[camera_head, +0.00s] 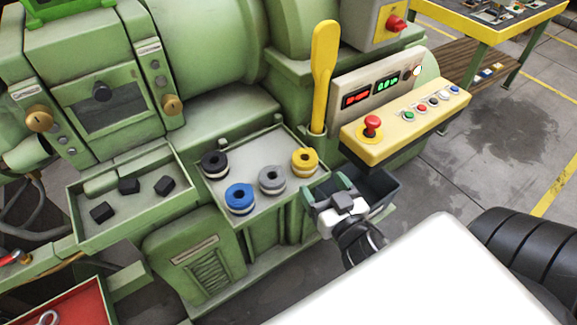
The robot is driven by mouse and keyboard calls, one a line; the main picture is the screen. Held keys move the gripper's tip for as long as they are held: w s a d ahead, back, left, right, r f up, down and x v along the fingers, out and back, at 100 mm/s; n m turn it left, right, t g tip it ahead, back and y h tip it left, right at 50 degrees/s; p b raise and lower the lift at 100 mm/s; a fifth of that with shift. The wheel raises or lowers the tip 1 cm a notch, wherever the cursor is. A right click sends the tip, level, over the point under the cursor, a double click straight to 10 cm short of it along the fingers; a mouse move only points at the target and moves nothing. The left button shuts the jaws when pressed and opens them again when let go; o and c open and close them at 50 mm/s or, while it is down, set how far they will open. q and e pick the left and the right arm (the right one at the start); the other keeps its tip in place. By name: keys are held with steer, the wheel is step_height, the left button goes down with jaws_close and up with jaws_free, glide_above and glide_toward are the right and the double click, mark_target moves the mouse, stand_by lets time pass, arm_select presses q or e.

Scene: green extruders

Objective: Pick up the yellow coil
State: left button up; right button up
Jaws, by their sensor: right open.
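My right gripper (327,189) is just in front of the tray's right edge, below and slightly right of the yellow coil in the picture. Its jaws are open and I see nothing between them. It looks apart from the coil; its exact height is hard to tell. My left gripper is not in view.
A black coil (214,164), a blue coil (240,198) and a grey coil (272,180) share the tray. Behind the yellow coil rises a yellow lever (323,75). A control panel (405,125) juts out at the right.

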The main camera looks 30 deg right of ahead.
glide_toward(299, 149)
steer(key=w, duration=0.1)
steer(key=shift+w+d+p, duration=0.35)
steer(key=shift+w+p, duration=0.2)
steer(key=shift+w, duration=0.15)
steer(key=w, duration=0.3)
steer(key=w+f+p, duration=0.1)
steer(key=shift+w+d, duration=0.15)
steer(key=shift+d, duration=0.15)
steer(key=shift+w+f, duration=0.1)
steer(key=shift+w, duration=0.25)
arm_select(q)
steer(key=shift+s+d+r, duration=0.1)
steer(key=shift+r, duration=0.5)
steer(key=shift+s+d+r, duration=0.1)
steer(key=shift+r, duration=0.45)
arm_select(e)
steer(key=shift+s, duration=0.1)
steer(key=c, duration=0.7)
